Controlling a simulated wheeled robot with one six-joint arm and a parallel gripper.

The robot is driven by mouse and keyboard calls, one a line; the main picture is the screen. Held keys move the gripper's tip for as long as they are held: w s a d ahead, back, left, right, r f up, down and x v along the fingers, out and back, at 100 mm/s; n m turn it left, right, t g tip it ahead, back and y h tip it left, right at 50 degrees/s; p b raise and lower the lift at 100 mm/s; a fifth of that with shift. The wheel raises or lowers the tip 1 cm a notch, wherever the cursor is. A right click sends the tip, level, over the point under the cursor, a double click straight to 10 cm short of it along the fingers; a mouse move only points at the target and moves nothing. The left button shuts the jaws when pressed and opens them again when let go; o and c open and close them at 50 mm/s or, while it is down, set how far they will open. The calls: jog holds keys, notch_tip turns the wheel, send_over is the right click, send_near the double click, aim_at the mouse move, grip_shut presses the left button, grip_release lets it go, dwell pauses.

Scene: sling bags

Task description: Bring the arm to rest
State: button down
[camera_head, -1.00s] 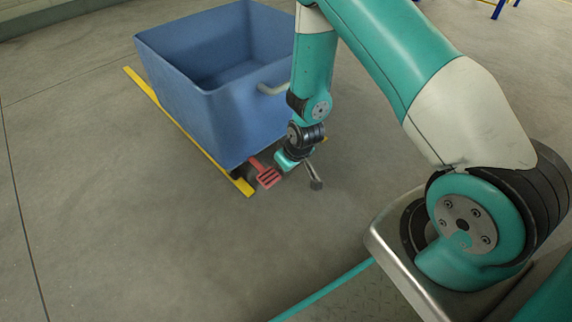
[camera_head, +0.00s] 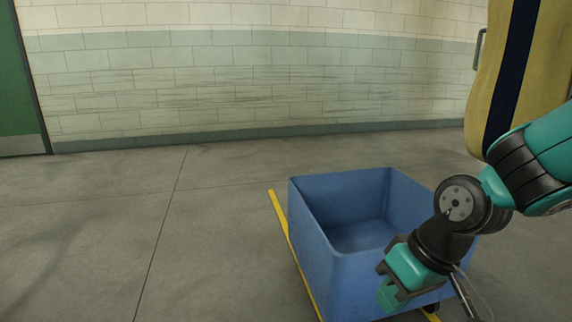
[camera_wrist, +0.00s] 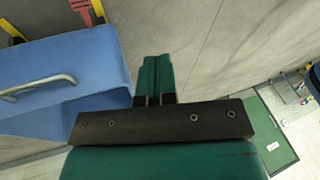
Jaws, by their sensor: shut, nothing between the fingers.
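My gripper (camera_head: 389,297) is at the front right corner of the blue bin in the head view, pointing down. In the wrist view its two green fingers (camera_wrist: 156,78) are closed together, with nothing between them. My arm comes in from the right edge, bent at the wrist joints. The blue bin (camera_head: 318,245) is an open tub that looks empty in its visible part. The bin also shows at the left of the wrist view (camera_wrist: 60,65), with a grey bar handle (camera_wrist: 40,87).
A large yellow shape with a dark blue band (camera_head: 500,75) fills the upper right, behind my arm. A yellow floor line (camera_head: 281,215) runs beside the bin. A pale block wall (camera_head: 250,80) and a green door (camera_head: 15,90) stand behind. The floor at left is clear.

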jog(key=s+r+n+g+p, duration=0.1)
jog(key=s+r+n+p, duration=0.15)
jog(key=s+r, duration=0.9)
notch_tip(320, 180, up, 36)
jog(key=p, duration=3.7)
jog(key=shift+a, duration=0.25)
